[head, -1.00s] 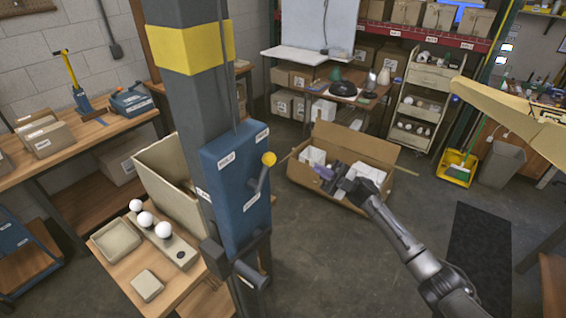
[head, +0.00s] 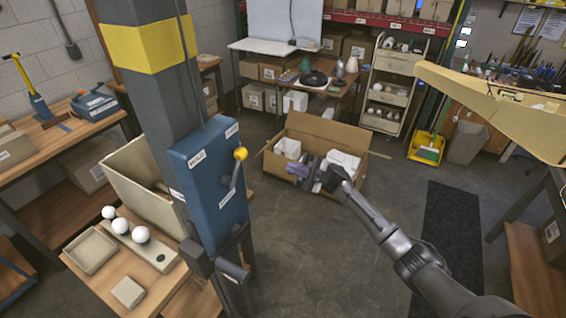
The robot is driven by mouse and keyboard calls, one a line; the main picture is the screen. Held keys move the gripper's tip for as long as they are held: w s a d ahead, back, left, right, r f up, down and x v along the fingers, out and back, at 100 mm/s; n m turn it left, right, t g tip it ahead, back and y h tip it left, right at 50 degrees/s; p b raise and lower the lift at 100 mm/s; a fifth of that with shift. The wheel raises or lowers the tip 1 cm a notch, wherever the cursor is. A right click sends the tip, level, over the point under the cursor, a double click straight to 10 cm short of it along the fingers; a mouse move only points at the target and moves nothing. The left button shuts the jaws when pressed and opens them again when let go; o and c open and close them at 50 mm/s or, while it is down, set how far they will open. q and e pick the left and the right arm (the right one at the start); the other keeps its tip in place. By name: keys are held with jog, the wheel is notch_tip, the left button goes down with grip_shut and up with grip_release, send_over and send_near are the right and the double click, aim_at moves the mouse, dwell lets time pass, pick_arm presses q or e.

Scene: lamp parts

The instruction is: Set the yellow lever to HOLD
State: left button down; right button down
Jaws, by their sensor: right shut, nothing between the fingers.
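The yellow lever (head: 240,154) is a round yellow knob on a short grey arm. It sticks out from the front of a blue control box (head: 210,190) mounted on a dark grey post. The lever points up and leans slightly right. White labels surround it on the box, too small to read surely. My right gripper (head: 306,171) is shut and empty, to the right of the lever and apart from it. In the picture it lies over the open cardboard box behind. My left gripper is not in view.
The open cardboard box (head: 322,142) stands on the floor. A wooden table at lower left holds white bulbs (head: 121,226) and trays. The post (head: 150,100) has a yellow band. A pale yellow beam (head: 500,115) reaches in at upper right. Open floor lies between box and black mat (head: 450,240).

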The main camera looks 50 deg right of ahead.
aim_at(236, 170)
jog(key=p+x, duration=0.4)
jog(key=x, duration=0.8)
jog(key=shift+a, duration=0.2)
jog(key=shift+w+r, duration=0.1)
jog(key=shift+r, duration=0.05)
